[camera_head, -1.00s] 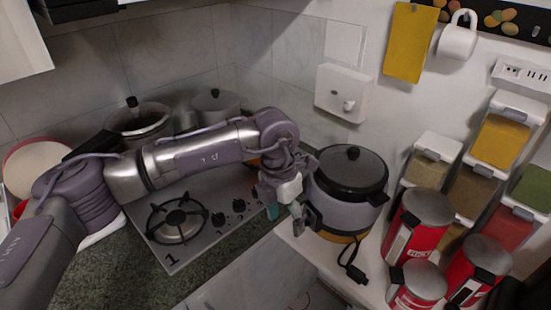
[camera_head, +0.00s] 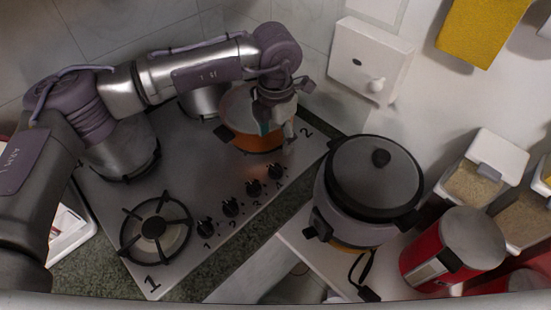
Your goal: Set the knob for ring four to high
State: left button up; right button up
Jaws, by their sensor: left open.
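The stove top (camera_head: 185,195) carries a diagonal row of black knobs along its front right edge, with the numbers 1 to 4 beside them. The knob numbered 4 (camera_head: 275,172) is at the upper right end, beside the knob numbered 3 (camera_head: 254,188). Its exact pointer direction is too small to tell. My left gripper (camera_head: 278,132) is open and points down, a little beyond knob 4, in front of the orange pot (camera_head: 252,141). It appears apart from the knob. My right gripper is out of view.
The rice cooker (camera_head: 370,185) stands close to the right of knob 4. The front left ring (camera_head: 154,228) is bare; pots stand on the rings behind. A red canister (camera_head: 450,250) is at the right. A white wall box (camera_head: 368,60) is behind.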

aim_at(276, 167)
pick_arm(q)
notch_tip(276, 167, down, 3)
jog(key=shift+s+f+p, duration=0.1)
jog(key=shift+f+p, duration=0.1)
jog(key=shift+p, duration=0.4)
notch_tip(276, 167, down, 8)
jog(key=shift+r+p, duration=0.15)
jog(key=shift+p, duration=0.9)
jog(key=shift+f, duration=0.5)
jog(key=shift+w+f, duration=0.1)
jog(key=shift+w, duration=0.1)
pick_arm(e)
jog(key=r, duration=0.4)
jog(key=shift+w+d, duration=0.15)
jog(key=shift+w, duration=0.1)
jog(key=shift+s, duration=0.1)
